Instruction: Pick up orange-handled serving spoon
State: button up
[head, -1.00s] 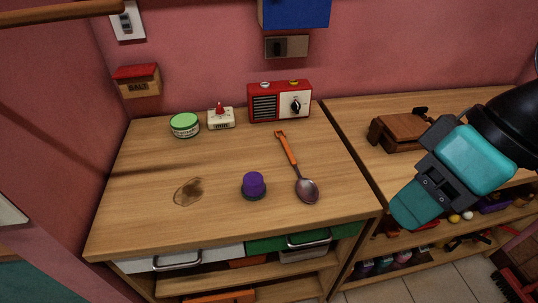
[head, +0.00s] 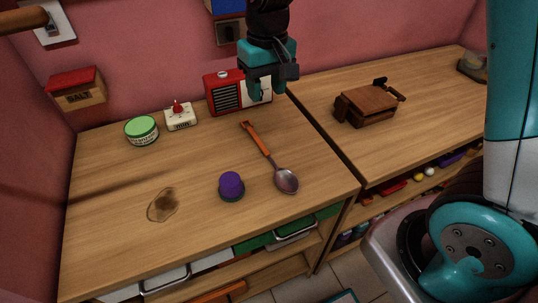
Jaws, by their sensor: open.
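The orange-handled serving spoon (head: 261,145) lies flat on the wooden counter in the head view. Its orange handle points to the back left, and its metal bowl (head: 286,180) lies toward the front right. My gripper (head: 266,97) is teal, open and empty, with its fingers pointing down. In the picture it is just above and beyond the handle's end, in front of the red radio. It does not touch the spoon, and the whole spoon is visible.
A purple-topped object (head: 231,185) stands left of the spoon bowl. The red radio (head: 226,94), a white timer (head: 180,115) and a green-lidded jar (head: 142,130) stand at the back. A brown stain (head: 162,205) marks the front left. A wooden press (head: 366,104) sits on the right counter.

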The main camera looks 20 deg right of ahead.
notch_tip(320, 180, down, 2)
jog(key=w, duration=0.2)
send_over(267, 152)
jog(key=shift+m, duration=0.3)
jog(key=f, duration=0.6)
jog(key=f+p, duration=0.1)
jog(key=f, duration=0.3)
jog(key=shift+w+d+f, duration=0.1)
jog(key=shift+w+d, duration=0.05)
jog(key=shift+w, duration=0.25)
jog(key=shift+s+f+p, duration=0.2)
jog(key=shift+f+p, duration=0.05)
jog(key=shift+f, duration=1.3)
jog(key=shift+s+f+p, duration=0.2)
jog(key=shift+f+p, duration=0.05)
jog(key=shift+f, duration=1.3)
jog(key=shift+c, duration=0.4)
grip_shut()
